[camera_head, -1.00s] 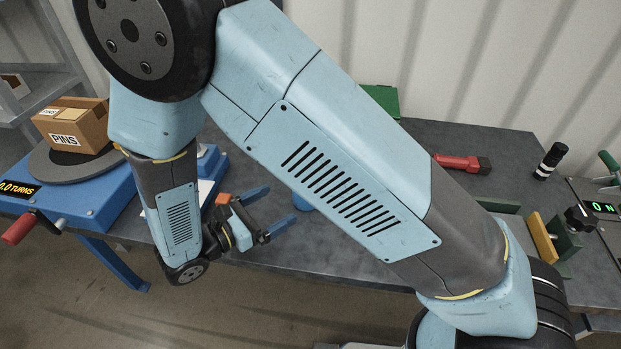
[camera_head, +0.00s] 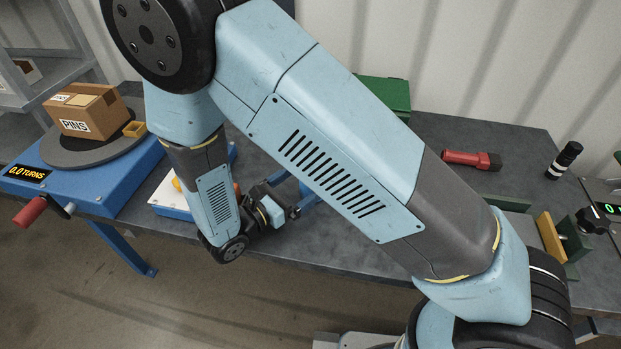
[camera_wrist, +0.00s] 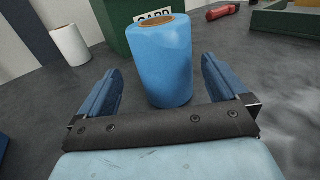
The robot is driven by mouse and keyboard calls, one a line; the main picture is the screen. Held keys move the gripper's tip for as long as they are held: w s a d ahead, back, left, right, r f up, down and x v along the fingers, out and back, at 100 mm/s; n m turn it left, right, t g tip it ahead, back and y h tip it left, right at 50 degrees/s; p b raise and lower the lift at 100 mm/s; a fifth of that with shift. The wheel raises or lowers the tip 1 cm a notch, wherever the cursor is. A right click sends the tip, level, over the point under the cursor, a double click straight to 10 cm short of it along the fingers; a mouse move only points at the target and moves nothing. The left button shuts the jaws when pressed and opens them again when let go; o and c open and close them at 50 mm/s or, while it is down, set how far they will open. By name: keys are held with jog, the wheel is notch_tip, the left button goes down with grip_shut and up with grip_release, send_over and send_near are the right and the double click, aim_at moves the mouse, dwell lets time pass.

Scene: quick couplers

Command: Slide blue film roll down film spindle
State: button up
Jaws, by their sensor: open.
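The blue film roll (camera_wrist: 162,65) stands upright on the grey bench in the wrist view, with a brown core showing at its top. My gripper (camera_wrist: 161,68) is open, with one blue finger on each side of the roll's near side. The roll appears between or just beyond the fingertips, and I see no clear contact. In the head view my gripper (camera_head: 296,192) is low over the bench, its tips partly behind my arm. The roll is largely or wholly hidden there. I cannot make out the film spindle in either view.
A white roll (camera_wrist: 70,45) and a green box (camera_wrist: 118,30) stand behind the blue roll. A blue turntable machine (camera_head: 100,180) bears a PINS carton (camera_head: 80,112). A red-handled tool (camera_head: 465,159) lies on the grey bench (camera_head: 520,180), with a black-and-white cylinder (camera_head: 564,160) at right.

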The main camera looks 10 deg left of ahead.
jog(key=shift+d+x, duration=0.2)
jog(key=shift+x, duration=2.4)
jog(key=shift+s+f, duration=0.1)
jog(key=shift+s, duration=0.05)
jog(key=shift+c, duration=0.3)
jog(key=c, duration=1.1)
jog(key=shift+c, duration=0.2)
jog(key=shift+a+r, duration=0.1)
jog(key=shift+r, duration=0.55)
jog(key=s+a+r, duration=0.2)
jog(key=s+r, duration=0.9)
jog(key=s, duration=0.2)
jog(key=shift+s+a+r, duration=0.35)
jog(key=shift+s, duration=0.05)
